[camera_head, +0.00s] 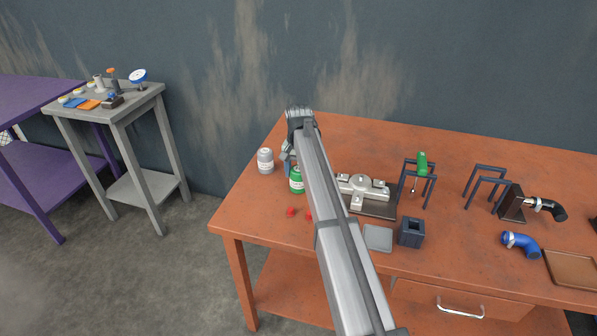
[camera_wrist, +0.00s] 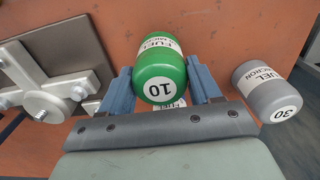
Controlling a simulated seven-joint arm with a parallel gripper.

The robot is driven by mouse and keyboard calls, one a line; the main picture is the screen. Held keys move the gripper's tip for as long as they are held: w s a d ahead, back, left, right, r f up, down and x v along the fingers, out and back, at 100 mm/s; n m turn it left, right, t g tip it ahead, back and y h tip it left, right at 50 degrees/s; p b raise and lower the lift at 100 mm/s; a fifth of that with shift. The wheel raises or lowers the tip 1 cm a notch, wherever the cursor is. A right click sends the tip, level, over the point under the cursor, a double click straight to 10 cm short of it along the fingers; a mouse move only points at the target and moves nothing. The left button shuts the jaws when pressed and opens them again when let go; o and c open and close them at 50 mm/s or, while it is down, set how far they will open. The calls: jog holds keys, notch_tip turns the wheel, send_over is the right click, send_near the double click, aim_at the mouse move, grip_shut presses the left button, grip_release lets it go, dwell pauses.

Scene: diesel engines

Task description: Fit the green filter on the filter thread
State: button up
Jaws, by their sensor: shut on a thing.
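The green filter (camera_head: 296,180) is a small can with a white label; its end reads 10 in the wrist view (camera_wrist: 161,82). My gripper (camera_wrist: 162,90) has one blue-grey finger on each side of it and is shut on it. In the head view my gripper (camera_head: 289,158) is partly hidden behind my arm, at the left part of the orange bench. A metal fitting with a round centre and several arms (camera_head: 362,186) lies right of my gripper on a dark plate; it also shows in the wrist view (camera_wrist: 48,98).
A grey filter (camera_head: 265,161) marked 30 (camera_wrist: 270,92) stands left of the green one.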

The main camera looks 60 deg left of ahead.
jog(key=shift+c, duration=0.6)
jog(key=shift+r, duration=0.15)
jog(key=shift+r, duration=2.4)
